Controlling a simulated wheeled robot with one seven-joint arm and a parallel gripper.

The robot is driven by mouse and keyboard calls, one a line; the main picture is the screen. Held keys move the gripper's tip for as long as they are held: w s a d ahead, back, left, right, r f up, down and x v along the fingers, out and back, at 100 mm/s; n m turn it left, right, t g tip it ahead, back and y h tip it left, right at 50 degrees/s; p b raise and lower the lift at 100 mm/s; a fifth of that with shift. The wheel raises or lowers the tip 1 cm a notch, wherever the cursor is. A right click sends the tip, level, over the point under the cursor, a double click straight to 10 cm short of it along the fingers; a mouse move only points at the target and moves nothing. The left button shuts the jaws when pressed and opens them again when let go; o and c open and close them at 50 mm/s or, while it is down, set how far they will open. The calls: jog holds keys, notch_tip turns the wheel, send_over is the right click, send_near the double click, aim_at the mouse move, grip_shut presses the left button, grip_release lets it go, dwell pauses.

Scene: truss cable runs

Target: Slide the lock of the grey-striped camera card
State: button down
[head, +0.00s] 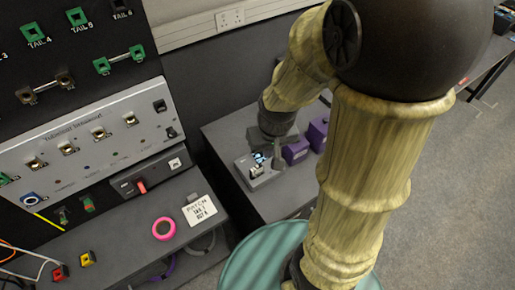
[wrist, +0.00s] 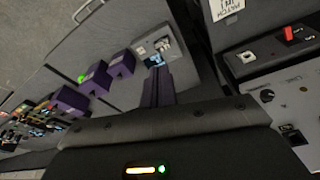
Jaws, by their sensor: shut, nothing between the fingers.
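A grey box-shaped unit (head: 262,172) with small light and bluish parts on top sits on the low dark table. It also shows in the wrist view (wrist: 157,46), just beyond my fingertips. No grey-striped camera card or its lock can be made out clearly; the small parts on the unit are too small to tell. My gripper (head: 276,152) points down over the right side of this unit. In the wrist view my gripper (wrist: 157,72) is shut and empty, its fingers overlapping the near edge of the unit. I cannot tell whether they touch it.
Purple boxes (head: 296,150) stand right beside the grey unit, with another purple box (head: 318,132) behind. At left is a rack panel (head: 85,140) above a shelf with a pink ring (head: 163,228) and a handwritten white card (head: 200,210). A teal round top (head: 245,262) is in front.

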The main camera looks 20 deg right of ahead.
jog(key=w+f+n+g+p, duration=0.1)
jog(key=w+f+p, duration=0.1)
jog(key=w+f, duration=0.5)
jog(key=n+g+p, duration=0.1)
jog(key=n+p, duration=0.1)
send_over(257, 166)
notch_tip(257, 166, down, 9)
jog(key=shift+w+f, duration=0.1)
jog(key=shift+f, duration=0.15)
jog(key=shift+f, duration=0.1)
jog(key=shift+a+f+b, duration=0.1)
jog(key=shift+f+b, duration=0.25)
jog(key=shift+f, duration=0.25)
notch_tip(257, 166, down, 4)
jog(key=b, duration=0.2)
jog(key=shift+b, duration=0.35)
jog(key=shift+a+f, duration=0.1)
jog(key=shift+f, duration=0.2)
